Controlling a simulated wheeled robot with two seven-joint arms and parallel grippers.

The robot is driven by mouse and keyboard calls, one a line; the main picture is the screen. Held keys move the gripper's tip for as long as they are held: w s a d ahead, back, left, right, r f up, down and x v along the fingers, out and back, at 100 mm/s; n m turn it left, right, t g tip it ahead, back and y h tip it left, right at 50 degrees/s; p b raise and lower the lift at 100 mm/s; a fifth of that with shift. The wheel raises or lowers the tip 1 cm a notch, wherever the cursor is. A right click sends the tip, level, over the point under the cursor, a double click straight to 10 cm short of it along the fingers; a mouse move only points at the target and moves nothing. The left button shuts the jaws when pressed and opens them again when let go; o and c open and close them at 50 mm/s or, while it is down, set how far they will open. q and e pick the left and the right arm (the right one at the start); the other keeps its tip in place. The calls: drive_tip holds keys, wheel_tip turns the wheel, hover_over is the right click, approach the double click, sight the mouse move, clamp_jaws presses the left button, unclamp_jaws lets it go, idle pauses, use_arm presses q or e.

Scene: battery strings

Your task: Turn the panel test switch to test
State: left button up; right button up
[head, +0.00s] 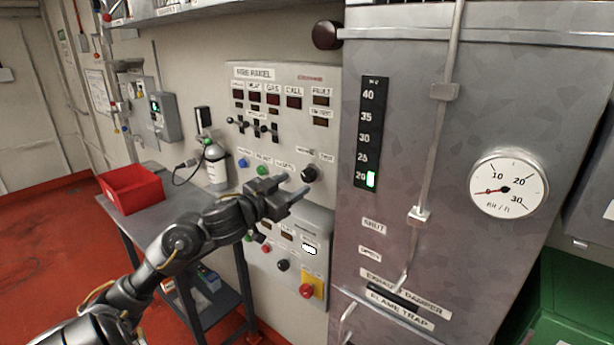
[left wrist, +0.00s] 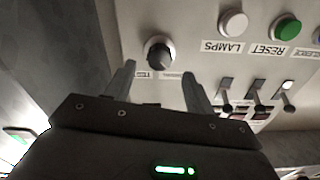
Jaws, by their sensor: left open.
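The panel test switch is a black round knob (head: 309,173) on the upright fire panel (head: 290,75), at the lower right of its upper section. In the left wrist view the knob (left wrist: 158,55) appears upside down, with a small test label (left wrist: 145,74) and another, unreadable label beside it. Its pointer setting is hard to tell. My left gripper (head: 296,184) is open and empty, just in front of the panel by the knob. In the left wrist view the fingers (left wrist: 159,74) are spread with the knob showing beyond and between their tips; contact does not show. My right gripper is not in view.
White lamps (left wrist: 233,23) and green reset (left wrist: 287,27) buttons and several toggle switches (left wrist: 258,92) are near the knob. A lower panel with a red emergency button (head: 306,291) lies below. A grey cabinet (head: 450,130) stands close on the right, a table with a red bin (head: 132,187) on the left.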

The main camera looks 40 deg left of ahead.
sight(306, 178)
use_arm(q)
drive_tip(key=w+p, duration=0.1)
drive_tip(key=w, duration=0.5)
drive_tip(key=shift+w, duration=0.3)
drive_tip(key=c, duration=1)
drive_tip(key=shift+o, duration=0.2)
